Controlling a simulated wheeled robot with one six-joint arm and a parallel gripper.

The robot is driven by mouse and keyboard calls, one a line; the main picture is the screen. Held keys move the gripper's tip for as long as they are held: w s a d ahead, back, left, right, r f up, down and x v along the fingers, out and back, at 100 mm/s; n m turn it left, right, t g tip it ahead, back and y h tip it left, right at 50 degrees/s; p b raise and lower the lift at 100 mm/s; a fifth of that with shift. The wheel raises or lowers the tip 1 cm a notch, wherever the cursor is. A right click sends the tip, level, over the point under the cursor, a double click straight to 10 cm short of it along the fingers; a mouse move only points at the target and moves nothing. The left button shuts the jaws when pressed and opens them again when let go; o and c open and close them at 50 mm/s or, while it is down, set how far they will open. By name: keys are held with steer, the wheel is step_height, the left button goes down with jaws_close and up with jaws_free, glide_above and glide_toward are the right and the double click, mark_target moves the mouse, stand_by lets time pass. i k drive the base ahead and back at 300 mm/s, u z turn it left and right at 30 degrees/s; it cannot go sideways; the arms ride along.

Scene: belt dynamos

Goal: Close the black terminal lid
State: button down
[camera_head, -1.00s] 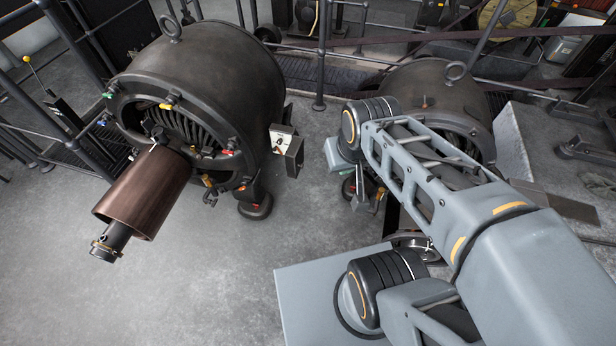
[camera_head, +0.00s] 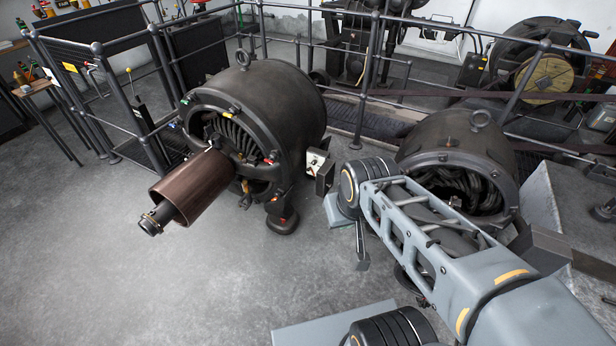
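A small terminal box (camera_head: 317,161) is fixed to the right side of the large dark dynamo (camera_head: 270,100). A pale panel with small dark fittings shows on it, and a dark grey plate (camera_head: 325,179) stands at its right. I cannot tell for sure whether that plate is the lid. My gripper (camera_head: 361,247) seems to be the dark piece hanging below the end joint of my arm, right of and below the box and apart from it. My arm hides most of it, and its fingers cannot be made out.
A copper-brown rotor (camera_head: 190,188) juts from the dynamo's front left. A second dynamo (camera_head: 462,160) stands at right behind my arm, with a dark box-like part (camera_head: 541,247) near it. Railings (camera_head: 365,80) run behind. The grey floor (camera_head: 200,290) at front left is clear.

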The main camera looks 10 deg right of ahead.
mark_target(325, 176)
steer(key=u, duration=0.2)
steer(key=i, duration=1.3)
steer(key=z, duration=0.55)
